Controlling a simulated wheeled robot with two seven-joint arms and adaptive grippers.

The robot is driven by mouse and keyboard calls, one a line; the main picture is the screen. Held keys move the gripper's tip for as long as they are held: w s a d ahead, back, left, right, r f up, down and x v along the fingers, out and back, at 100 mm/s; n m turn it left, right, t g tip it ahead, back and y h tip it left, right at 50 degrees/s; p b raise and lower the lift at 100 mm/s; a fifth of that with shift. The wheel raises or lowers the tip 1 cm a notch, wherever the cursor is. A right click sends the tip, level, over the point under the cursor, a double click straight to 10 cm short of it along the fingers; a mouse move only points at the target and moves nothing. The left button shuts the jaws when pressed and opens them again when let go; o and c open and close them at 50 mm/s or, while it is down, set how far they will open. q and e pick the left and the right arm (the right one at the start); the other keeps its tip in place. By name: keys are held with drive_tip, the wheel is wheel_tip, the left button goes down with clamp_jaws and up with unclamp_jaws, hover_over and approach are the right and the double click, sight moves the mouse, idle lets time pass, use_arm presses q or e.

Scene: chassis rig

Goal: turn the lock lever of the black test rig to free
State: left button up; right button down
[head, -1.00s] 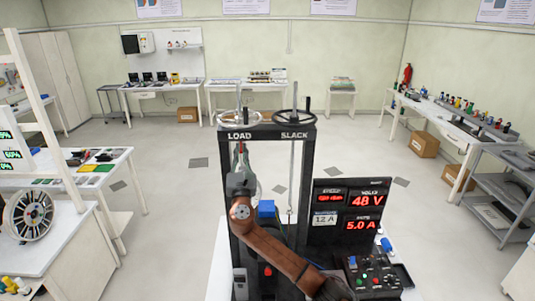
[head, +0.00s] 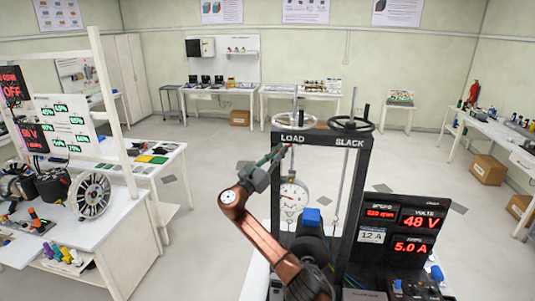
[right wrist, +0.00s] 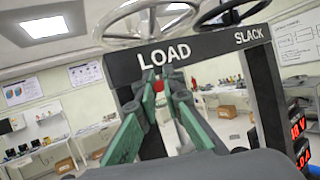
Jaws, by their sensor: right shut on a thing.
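The black test rig (head: 364,165) stands in front of me, with LOAD and SLACK on its top beam. My right gripper (head: 285,149) is at the upper left of the frame, just below the LOAD label, angled up and to the right. In the right wrist view, its green fingers (right wrist: 159,76) are closed in around a small red knob (right wrist: 158,86), which seems to be the lock lever's end. The rest of the lever is hidden or too small to make out. My left gripper is not in view.
Two handwheels (head: 351,124) top the rig. A round dial gauge (head: 291,197) hangs inside the frame. A display panel (head: 398,232) reading 48 V and 5.0 A stands at the right. A side bench with a spoked wheel (head: 90,195) is at the left. Open floor lies behind.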

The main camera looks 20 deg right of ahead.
drive_tip(key=shift+r, duration=0.15)
drive_tip(key=c, duration=2)
unclamp_jaws()
drive_tip(key=shift+c, duration=0.2)
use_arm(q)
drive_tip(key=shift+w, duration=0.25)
use_arm(e)
drive_tip(key=shift+a+f, duration=0.25)
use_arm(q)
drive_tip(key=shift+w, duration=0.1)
use_arm(e)
drive_tip(key=v, duration=0.7)
drive_tip(key=shift+a, duration=0.2)
drive_tip(key=shift+s+f, duration=0.1)
